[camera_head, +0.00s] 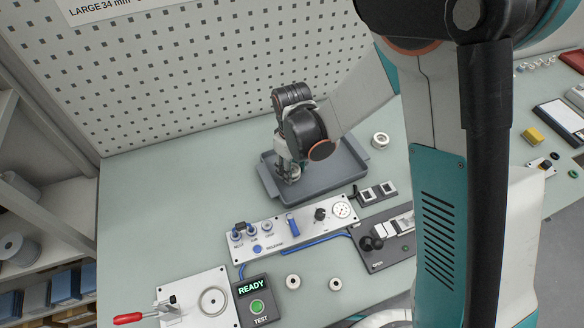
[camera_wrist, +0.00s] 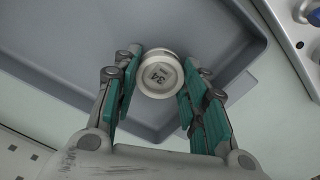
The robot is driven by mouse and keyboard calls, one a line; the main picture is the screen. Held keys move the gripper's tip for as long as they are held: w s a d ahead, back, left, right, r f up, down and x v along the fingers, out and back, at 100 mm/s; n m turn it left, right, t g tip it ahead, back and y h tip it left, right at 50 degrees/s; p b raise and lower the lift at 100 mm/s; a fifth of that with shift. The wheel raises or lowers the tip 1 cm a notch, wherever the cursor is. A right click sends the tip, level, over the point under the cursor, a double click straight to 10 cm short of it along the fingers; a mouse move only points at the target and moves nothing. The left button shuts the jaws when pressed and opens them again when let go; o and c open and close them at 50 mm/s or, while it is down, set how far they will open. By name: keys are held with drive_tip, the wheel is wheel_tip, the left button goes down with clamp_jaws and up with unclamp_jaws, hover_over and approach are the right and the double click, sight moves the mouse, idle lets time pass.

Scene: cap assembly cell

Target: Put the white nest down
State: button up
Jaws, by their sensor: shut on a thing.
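The white nest (camera_wrist: 160,76) is a round white piece marked 34, seen face-on in the wrist view. My gripper (camera_wrist: 161,66) is shut on it, with a green-padded finger on either side. In the head view my gripper (camera_head: 290,174) points down over the grey tray (camera_head: 322,187), near its left part. The nest is small and partly hidden by the fingers there. The tray's floor and raised rim also show in the wrist view (camera_wrist: 70,62). I cannot tell whether the nest touches the tray floor.
A control panel (camera_head: 268,240) with knobs and a gauge lies in front of the tray. A READY/TEST box (camera_head: 256,303) and a plate with a red-handled clamp (camera_head: 200,300) are at front left. A white ring (camera_head: 380,140) stands right of the tray. A perforated wall (camera_head: 200,75) rises behind.

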drive_tip(key=shift+f, duration=0.1)
drive_tip(key=o, duration=1)
drive_tip(key=shift+o, duration=0.2)
wheel_tip(320, 180, up, 12)
drive_tip(key=p, duration=0.3)
drive_tip(key=shift+r, duration=0.2)
